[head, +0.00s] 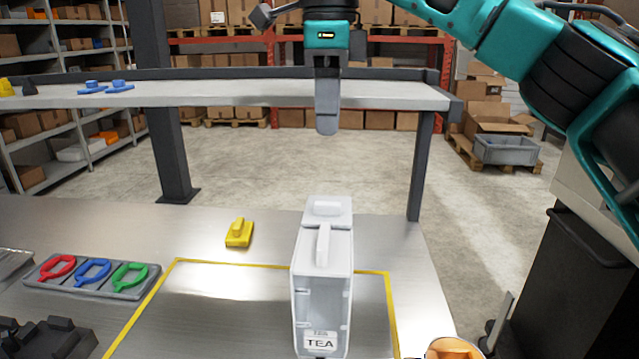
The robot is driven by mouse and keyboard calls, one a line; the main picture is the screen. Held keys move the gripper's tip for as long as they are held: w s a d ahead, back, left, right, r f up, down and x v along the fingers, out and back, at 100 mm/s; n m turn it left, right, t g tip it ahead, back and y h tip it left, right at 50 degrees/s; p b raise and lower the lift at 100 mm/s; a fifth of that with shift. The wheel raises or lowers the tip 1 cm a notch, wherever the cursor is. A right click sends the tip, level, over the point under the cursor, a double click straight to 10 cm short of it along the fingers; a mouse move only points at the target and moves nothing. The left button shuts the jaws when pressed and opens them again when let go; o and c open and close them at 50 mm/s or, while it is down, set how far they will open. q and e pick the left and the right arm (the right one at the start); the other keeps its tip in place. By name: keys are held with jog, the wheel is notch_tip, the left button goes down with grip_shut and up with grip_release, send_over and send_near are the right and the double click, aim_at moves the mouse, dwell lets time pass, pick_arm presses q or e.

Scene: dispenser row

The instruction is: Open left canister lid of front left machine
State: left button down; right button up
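A single tall white canister (312,290) with a TEA label stands upright on the metal table, inside a yellow outlined area. Its top (340,250) carries a long raised white handle, and a lid-like flap (340,217) with a small raised grip is at its far end. The lid looks closed. My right gripper (327,125) hangs pointing down above and beyond the canister, apart from it. Its fingers line up edge-on, so the gap between them is hidden. I see no object in it. My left gripper is not in view.
A raised shelf (220,97) crosses behind the table. A yellow handled piece (239,235) lies left of the canister. A grey tray (95,287) holds red, blue and green rings. A dark object (45,340) sits bottom left, and a round orange-filled item (455,348) bottom right.

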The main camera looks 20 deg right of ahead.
aim_at(328, 203)
notch_tip(328, 203, down, 13)
jog(key=shift+s+r, duration=0.15)
jog(key=shift+r, duration=0.05)
dwell(0.3)
grip_shut()
dwell(0.4)
dwell(1.0)
